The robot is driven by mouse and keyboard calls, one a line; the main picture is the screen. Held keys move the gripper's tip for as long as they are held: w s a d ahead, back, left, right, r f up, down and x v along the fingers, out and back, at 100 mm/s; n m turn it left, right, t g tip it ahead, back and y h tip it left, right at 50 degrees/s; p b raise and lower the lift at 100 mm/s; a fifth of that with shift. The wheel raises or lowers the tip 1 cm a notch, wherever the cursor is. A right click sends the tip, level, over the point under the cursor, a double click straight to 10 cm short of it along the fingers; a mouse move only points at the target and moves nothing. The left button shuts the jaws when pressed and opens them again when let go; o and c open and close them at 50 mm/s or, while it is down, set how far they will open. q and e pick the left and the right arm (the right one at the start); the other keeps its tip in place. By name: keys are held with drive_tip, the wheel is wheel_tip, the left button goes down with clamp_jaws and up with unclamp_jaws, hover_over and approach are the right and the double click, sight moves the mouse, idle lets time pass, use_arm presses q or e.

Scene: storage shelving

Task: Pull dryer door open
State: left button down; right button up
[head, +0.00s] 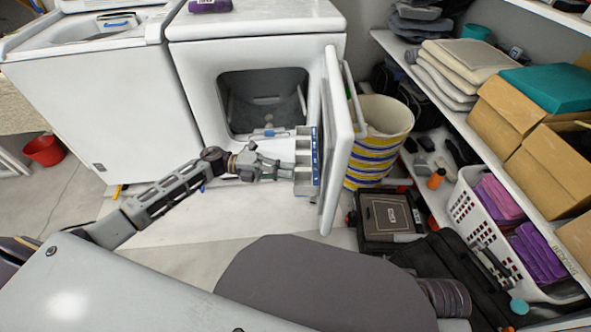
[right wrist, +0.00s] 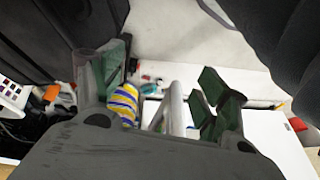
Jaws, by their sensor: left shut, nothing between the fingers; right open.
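The white dryer (head: 255,40) stands at the back with its dark drum opening showing. Its door (head: 337,140) stands wide open, swung out to the right and seen nearly edge-on, with a long white bar handle (head: 355,95) on its outer side. My left gripper (head: 285,168) is shut and empty, its tips by the grey inner part of the door (head: 307,165); I cannot tell if they touch. My right gripper shows only in the right wrist view (right wrist: 160,88), open, with a white bar (right wrist: 173,105) in view beyond and between its fingers.
A striped basket (head: 378,135) stands behind the door. Shelving with folded towels (head: 460,65), cardboard boxes (head: 510,115) and a white crate (head: 485,235) fills the right side. The floor left of the door is mostly clear.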

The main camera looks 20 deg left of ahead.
use_arm(q)
drive_tip(key=shift+s+a+p, duration=0.1)
drive_tip(key=shift+s+a, duration=0.1)
drive_tip(key=shift+a, duration=0.55)
drive_tip(key=shift+s+a+p, duration=0.1)
drive_tip(key=shift+s+a, duration=0.1)
drive_tip(key=shift+a, duration=0.55)
drive_tip(key=shift+s+a+p, duration=0.1)
drive_tip(key=shift+s+a, duration=0.1)
drive_tip(key=shift+a, duration=0.55)
use_arm(e)
drive_tip(key=shift+w+f, duration=0.1)
drive_tip(key=shift+f, duration=0.3)
drive_tip(key=shift+r, duration=0.1)
